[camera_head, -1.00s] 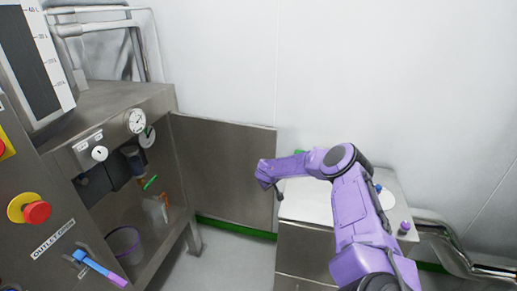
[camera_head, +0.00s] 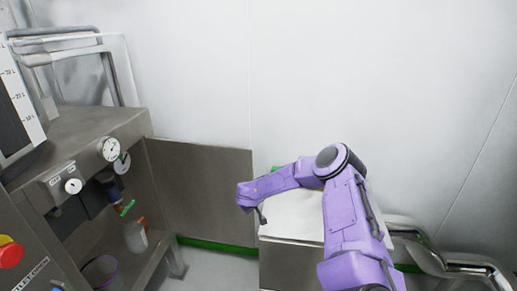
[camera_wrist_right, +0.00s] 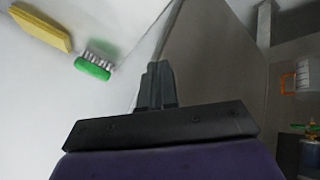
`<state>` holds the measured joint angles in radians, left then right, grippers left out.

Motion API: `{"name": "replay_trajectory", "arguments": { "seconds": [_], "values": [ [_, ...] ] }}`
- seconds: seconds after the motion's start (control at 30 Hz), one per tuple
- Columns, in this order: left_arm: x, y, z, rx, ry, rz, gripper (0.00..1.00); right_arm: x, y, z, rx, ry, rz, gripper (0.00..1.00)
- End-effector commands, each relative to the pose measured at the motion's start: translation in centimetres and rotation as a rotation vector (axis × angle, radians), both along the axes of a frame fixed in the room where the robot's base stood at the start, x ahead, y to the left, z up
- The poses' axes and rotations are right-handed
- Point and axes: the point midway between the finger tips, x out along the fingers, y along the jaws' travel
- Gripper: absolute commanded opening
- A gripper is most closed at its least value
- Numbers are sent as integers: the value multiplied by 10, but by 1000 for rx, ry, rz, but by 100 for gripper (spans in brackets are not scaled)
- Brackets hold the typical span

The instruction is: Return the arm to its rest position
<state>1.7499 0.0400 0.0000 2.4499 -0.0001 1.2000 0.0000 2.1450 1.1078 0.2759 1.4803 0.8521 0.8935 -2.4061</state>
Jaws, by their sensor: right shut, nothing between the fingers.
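My right arm (camera_head: 347,215) is purple and comes up from the bottom right in the head view, bent at the elbow and reaching left. Its gripper (camera_head: 262,215) hangs at the arm's left end, in front of the steel panel and the left edge of the white-topped cabinet. In the right wrist view the two dark fingers (camera_wrist_right: 155,85) are together with nothing between them. My left gripper is not in view.
A steel machine with gauges (camera_head: 110,149) and a red button (camera_head: 10,255) stands at left, its steel panel (camera_head: 203,190) open. A steel cabinet (camera_head: 290,262) stands behind my arm, pipes (camera_head: 440,262) at right. The wrist view shows a green brush (camera_wrist_right: 92,68) and yellow block (camera_wrist_right: 40,27).

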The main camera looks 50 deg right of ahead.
Motion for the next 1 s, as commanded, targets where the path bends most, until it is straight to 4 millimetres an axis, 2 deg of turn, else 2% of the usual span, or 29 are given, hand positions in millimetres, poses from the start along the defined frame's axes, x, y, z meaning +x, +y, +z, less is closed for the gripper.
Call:
{"name": "replay_trajectory", "arguments": {
  "seconds": [0.03, 0.1, 0.27, 0.43, 0.77, 0.9, 0.97, 1.0],
  "values": [
    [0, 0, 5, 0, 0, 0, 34, -3, 4, 13, 2, -5, 4, 0],
    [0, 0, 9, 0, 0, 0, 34, -9, 9, 23, 2, -4, 5, 0],
    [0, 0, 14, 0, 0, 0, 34, -20, 14, 37, -1, -2, 6, 0],
    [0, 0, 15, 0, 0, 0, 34, -27, 15, 41, -1, 1, 2, 0],
    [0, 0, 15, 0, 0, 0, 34, -27, 15, 40, 4, -7, -14, 0],
    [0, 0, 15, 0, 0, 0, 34, -28, 14, 41, 67, -147, -222, 0],
    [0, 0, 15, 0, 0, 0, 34, -29, 22, 40, 112, -251, -357, 0],
    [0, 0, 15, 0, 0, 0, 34, -28, 32, 40, 143, -328, -440, 0]
  ]
}}
